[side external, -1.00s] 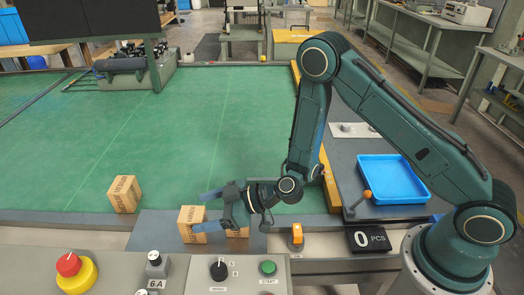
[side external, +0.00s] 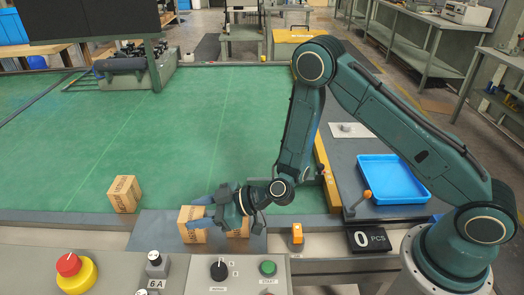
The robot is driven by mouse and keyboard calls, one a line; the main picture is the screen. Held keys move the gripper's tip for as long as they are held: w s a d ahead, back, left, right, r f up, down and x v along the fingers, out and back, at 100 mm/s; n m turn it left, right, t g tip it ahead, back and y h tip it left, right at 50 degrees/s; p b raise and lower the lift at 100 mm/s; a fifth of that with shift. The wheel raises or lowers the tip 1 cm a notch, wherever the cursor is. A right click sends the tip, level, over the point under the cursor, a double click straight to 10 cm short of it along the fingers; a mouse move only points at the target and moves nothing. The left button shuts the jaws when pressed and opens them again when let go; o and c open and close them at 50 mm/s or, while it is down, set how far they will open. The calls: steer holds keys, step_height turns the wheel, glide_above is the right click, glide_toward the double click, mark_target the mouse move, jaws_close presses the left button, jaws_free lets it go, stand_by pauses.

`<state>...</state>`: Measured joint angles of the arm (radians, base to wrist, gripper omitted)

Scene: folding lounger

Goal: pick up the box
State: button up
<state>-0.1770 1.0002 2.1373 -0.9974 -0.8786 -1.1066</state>
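A brown cardboard box (side external: 191,235) with dark print stands on the grey plate at the front edge of the green mat. My gripper (side external: 196,212) reaches it from the right, with its two blue fingers pointing left. A second box (side external: 124,194) stands on the mat to the left. A third box (side external: 240,229) is partly hidden behind my gripper's wrist.
An empty blue tray (side external: 391,178) lies on the right, beyond a yellow rail (side external: 325,172). A control panel (side external: 202,272) with knobs, a red stop button and a green button runs along the front.

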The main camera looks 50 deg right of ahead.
steer(key=c, duration=0.3)
steer(key=shift+r, duration=0.2)
step_height(320, 180, up, 20)
steer(key=shift+f, duration=0.15)
stand_by(0.8)
steer(key=shift+d, duration=0.1)
stand_by(0.5)
